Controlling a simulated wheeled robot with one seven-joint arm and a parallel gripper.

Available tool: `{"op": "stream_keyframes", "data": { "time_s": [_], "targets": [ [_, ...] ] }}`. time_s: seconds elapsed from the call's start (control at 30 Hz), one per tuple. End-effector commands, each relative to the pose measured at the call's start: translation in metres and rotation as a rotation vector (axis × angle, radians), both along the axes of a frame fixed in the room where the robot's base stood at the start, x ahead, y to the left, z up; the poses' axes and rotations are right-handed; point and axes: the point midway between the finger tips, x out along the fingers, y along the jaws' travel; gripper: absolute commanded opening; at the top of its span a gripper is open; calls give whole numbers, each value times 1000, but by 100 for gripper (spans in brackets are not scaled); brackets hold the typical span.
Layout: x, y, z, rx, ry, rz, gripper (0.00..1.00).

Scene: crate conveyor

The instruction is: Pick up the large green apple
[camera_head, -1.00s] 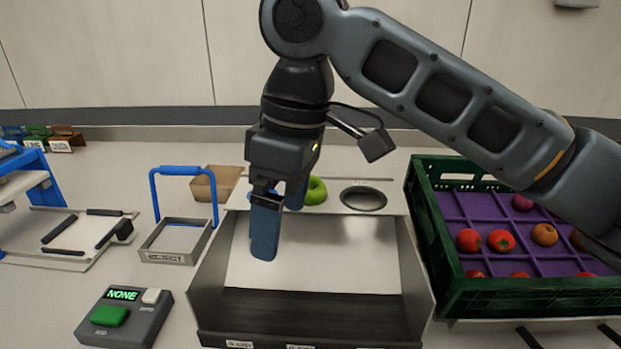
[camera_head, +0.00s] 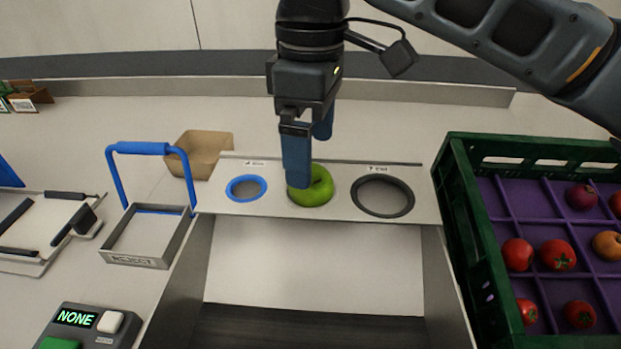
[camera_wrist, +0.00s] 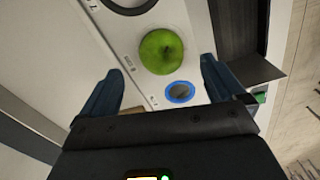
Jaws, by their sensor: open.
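The green apple (camera_head: 314,188) sits in the middle hole of the grey panel (camera_head: 234,206), between a blue-ringed hole and a larger dark-ringed hole. My gripper (camera_head: 308,160) points down at the apple; in the head view its near finger covers part of the apple's left side. In the wrist view the gripper (camera_wrist: 157,88) is open and empty. There the apple (camera_wrist: 161,51) lies beyond the fingertips, roughly between their lines, with clear space around it. I cannot tell the exact height gap.
A green crate (camera_head: 463,205) with a purple divided tray of red and orange fruit stands on the right. A reject tray with a blue handle (camera_head: 142,148), a cardboard box (camera_head: 203,150) and a button box (camera_head: 88,322) reading NONE are on the left.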

Motion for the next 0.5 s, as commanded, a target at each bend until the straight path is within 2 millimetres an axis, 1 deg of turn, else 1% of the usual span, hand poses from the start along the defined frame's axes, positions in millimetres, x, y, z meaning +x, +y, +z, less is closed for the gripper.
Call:
{"op": "stream_keyframes", "data": {
  "time_s": [0.3,0.4,0.5],
  "targets": [
    [-1,1,-41,-2,0,-1,97],
    [-1,1,-48,-1,-1,-1,97],
    [-1,1,-50,0,-1,-1,97]
  ]
}}
